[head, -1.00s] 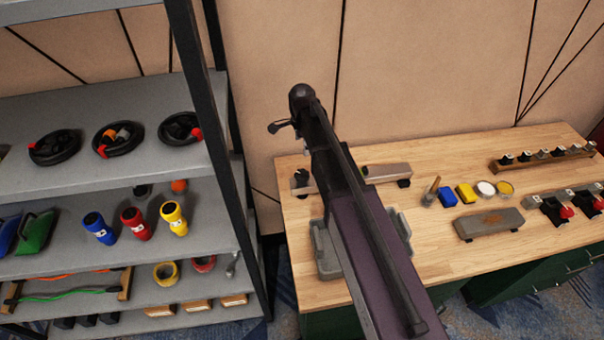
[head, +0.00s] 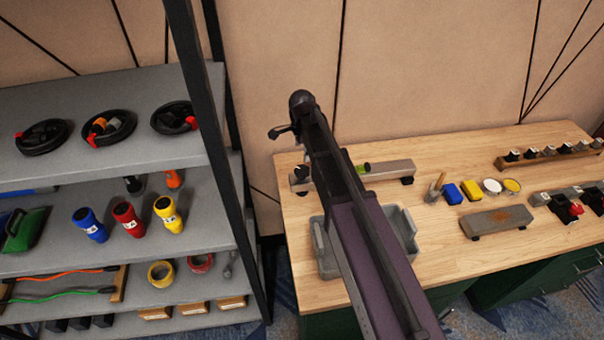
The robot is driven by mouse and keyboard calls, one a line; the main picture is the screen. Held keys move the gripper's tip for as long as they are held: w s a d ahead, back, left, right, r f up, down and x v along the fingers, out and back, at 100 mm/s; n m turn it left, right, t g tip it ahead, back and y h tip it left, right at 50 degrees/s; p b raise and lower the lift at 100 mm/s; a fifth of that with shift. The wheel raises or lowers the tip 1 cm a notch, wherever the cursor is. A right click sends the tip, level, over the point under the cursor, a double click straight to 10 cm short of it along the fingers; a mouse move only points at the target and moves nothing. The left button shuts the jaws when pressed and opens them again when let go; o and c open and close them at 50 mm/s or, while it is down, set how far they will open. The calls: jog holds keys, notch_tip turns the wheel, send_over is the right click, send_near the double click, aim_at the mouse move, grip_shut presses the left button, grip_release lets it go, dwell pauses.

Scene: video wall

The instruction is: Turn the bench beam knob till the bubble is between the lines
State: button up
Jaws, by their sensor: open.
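The bench beam (head: 388,171) is a long grey bar on small dark feet near the back left of the wooden bench. A small yellow-green vial (head: 361,168) shows on its top, just right of my arm; the bubble and lines are too small to make out. A dark round knob (head: 301,172) shows at the beam's left end. My arm hides the part between knob and vial. My gripper (head: 281,131) is partly seen at the arm's far end, appearing above and left of the knob in the picture. It is open, with nothing seen in it.
A grey tray (head: 404,222) lies on the bench (head: 440,257), partly behind my arm. A brush, blue and yellow blocks, tins and a grey stone block (head: 496,221) stand to the right. A loaded shelf (head: 120,250) with a dark post is at left.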

aim_at(302, 169)
jog(key=shift+f+b, duration=3.95)
jog(key=shift+f, duration=0.35)
jog(key=c, duration=1)
